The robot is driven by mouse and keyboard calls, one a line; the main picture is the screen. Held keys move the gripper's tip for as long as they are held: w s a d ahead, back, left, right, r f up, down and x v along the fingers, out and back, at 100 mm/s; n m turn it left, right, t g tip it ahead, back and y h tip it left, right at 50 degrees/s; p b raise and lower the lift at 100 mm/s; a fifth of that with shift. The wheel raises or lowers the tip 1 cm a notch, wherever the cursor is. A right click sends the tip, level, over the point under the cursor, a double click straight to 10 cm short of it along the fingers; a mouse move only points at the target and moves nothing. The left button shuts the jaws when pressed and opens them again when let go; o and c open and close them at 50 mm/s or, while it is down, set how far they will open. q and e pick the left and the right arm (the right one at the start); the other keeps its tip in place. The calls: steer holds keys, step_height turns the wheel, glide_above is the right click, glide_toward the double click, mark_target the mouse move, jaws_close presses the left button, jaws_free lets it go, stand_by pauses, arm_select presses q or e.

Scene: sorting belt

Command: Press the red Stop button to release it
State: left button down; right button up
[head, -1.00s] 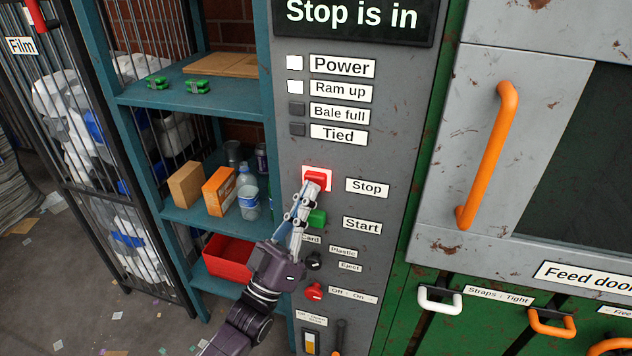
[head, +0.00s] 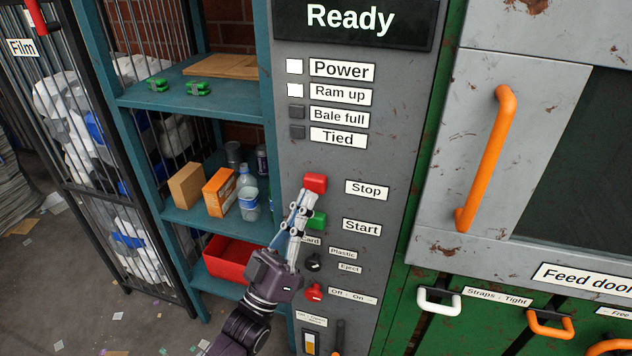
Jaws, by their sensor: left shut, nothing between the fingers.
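The red Stop button (head: 316,183) stands out from the grey control panel, left of its "Stop" label (head: 367,189). The display (head: 352,20) above reads "Ready". My left gripper (head: 306,196) is shut and empty, its fingertips just below the red button and close to it. I cannot tell whether they still touch it. The green Start button (head: 318,219) sits below, partly hidden by my fingers. My right gripper does not show.
The Power (head: 294,66) and Ram up (head: 295,90) lamps are lit; Bale full and Tied are dark. A red knob (head: 314,292) and a black knob (head: 314,262) lie below. A shelf with bottles and boxes stands left; an orange door handle (head: 487,158) is right.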

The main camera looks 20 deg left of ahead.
arm_select(q)
steer(key=s+p, duration=0.1)
steer(key=s, duration=0.5)
steer(key=shift+p, duration=0.4)
steer(key=shift+a, duration=0.1)
